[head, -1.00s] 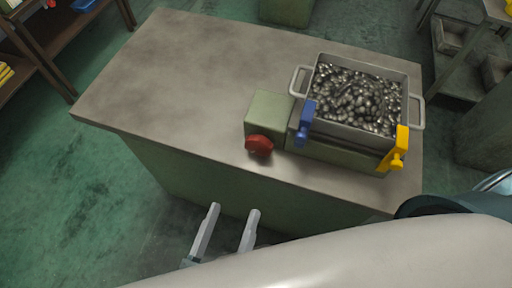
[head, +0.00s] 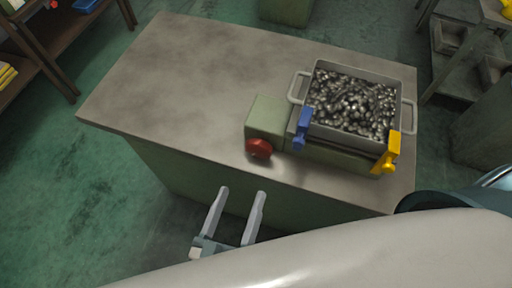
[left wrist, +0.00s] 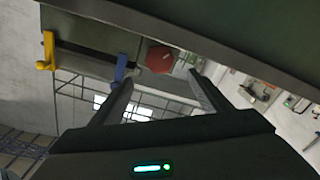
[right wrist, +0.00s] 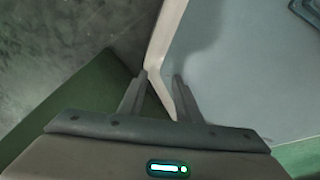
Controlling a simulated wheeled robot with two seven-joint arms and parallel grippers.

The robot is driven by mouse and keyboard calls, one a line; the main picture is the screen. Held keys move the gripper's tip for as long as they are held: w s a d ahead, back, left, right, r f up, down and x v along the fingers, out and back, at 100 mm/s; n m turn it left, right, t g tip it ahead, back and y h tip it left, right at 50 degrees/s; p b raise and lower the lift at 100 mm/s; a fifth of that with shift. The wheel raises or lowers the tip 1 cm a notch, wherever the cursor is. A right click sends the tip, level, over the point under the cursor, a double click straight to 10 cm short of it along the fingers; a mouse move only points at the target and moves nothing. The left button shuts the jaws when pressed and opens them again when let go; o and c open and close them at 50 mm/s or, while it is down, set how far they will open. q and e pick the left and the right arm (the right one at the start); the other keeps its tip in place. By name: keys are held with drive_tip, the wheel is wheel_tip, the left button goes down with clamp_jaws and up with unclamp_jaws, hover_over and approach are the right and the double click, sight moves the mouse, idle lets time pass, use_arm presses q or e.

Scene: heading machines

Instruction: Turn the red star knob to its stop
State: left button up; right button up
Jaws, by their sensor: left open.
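The red star knob (head: 259,149) sits on the front of a green block (head: 268,117) near the table's front edge. My left gripper (head: 242,191) is open and empty, below and in front of the knob, apart from it. In the left wrist view the knob (left wrist: 161,58) shows just beyond and between the open fingertips (left wrist: 161,77). My right gripper (right wrist: 161,74) shows only in the right wrist view, its fingers apart with nothing held. It points at pale and green surfaces and the floor.
A blue lever (head: 302,128) stands just right of the knob, and a yellow lever (head: 388,152) farther right. Behind them a grey bin (head: 402,113) holds many dark metal pieces. The table's (head: 190,85) left part is bare. A shelf stands at far left.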

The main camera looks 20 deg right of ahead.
sight(256, 152)
use_arm(q)
drive_tip(key=p+x, duration=0.6)
drive_tip(key=x, duration=0.5)
drive_tip(key=shift+w+d+r+p, duration=0.2)
drive_tip(key=shift+w+p, duration=0.15)
drive_tip(key=shift+w+d+f, duration=0.15)
drive_tip(key=shift+w+d, duration=0.25)
drive_tip(key=shift+w, duration=0.2)
use_arm(e)
drive_tip(key=s+d+r+g, duration=0.1)
drive_tip(key=s+r, duration=0.2)
drive_tip(key=r, duration=0.3)
drive_tip(key=shift+s+r, duration=0.2)
drive_tip(key=shift+r, duration=0.2)
drive_tip(key=shift+d, duration=0.1)
use_arm(q)
drive_tip(key=c, duration=1)
